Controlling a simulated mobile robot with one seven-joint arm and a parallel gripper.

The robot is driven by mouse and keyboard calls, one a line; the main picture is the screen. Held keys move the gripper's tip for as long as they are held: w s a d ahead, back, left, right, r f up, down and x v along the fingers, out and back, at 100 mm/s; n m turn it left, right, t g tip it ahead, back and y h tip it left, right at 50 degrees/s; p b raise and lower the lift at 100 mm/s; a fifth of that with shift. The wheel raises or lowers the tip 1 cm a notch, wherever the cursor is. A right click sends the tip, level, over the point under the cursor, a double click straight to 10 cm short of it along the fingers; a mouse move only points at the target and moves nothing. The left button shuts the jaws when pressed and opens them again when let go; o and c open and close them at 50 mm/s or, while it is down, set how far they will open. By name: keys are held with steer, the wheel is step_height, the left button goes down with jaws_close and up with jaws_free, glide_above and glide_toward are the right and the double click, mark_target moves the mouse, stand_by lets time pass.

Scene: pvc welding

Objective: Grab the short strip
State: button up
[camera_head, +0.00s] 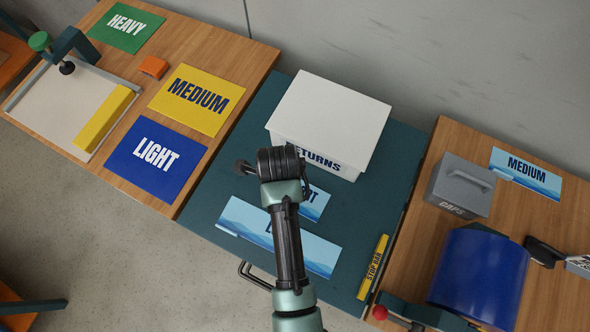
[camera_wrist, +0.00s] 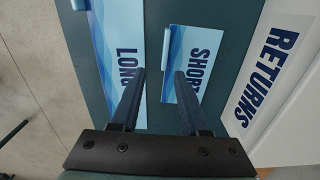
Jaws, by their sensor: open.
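A blue panel lettered SHORT (camera_wrist: 191,62) lies flat on the dark teal table, with a thin pale-blue bar (camera_wrist: 166,50) at its left edge. In the head view this panel (camera_head: 316,202) is partly hidden by my arm. A longer blue panel lettered LONG (camera_wrist: 117,40) lies beside it. My gripper (camera_wrist: 160,73) is open and empty. In the wrist view its fingertips appear over the gap between the two panels, the right one overlapping the SHORT panel. Their height above the table is hard to tell. I cannot tell whether the strip is the bar or the panel.
A white RETURNS box (camera_head: 330,115) stands behind the SHORT panel. A yellow stop bar (camera_head: 373,268) lies at the table's right. The right table holds a grey CAPS box (camera_head: 460,187) and a blue roll (camera_head: 478,280). Coloured HEAVY, MEDIUM and LIGHT sheets (camera_head: 157,160) lie on the left table.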

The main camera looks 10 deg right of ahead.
mark_target(313, 207)
steer(key=f, duration=0.4)
steer(key=shift+w+d+f, duration=0.15)
steer(key=shift+w+d, duration=0.05)
jaws_close()
stand_by(1.2)
